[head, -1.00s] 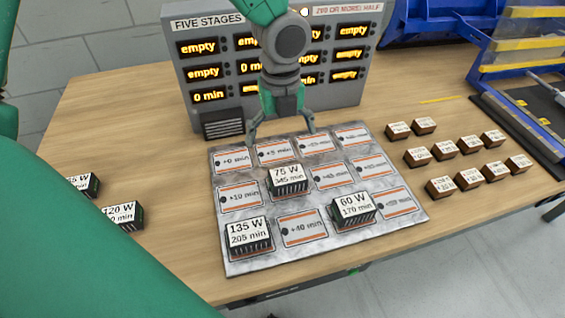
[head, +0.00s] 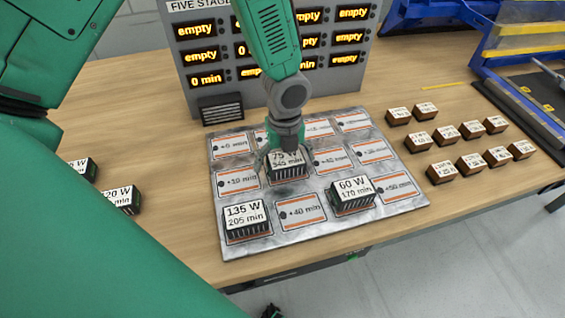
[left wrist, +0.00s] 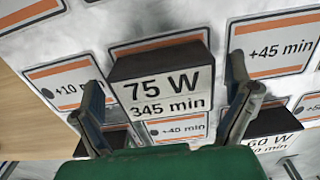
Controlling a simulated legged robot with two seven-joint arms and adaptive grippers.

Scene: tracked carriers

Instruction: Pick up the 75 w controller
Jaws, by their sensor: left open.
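The 75 W controller (head: 288,170) is a dark finned block with a white label reading 75 W, 345 min. It sits on the grey metal board (head: 240,257) in the middle row. My left gripper (head: 286,153) is over it, pointing down, and its arm hides part of the board behind. In the left wrist view the controller (left wrist: 165,92) stands between the two fingers of the open left gripper (left wrist: 165,70). A gap shows on each side of the block there. My right gripper is not in view.
The 135 W block (head: 246,220) and the 60 W block (head: 352,194) stand on the same board. Several small brown blocks (head: 445,135) stand to the right. Two more blocks (head: 122,198) are at the left. A display panel (head: 215,100) rises behind.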

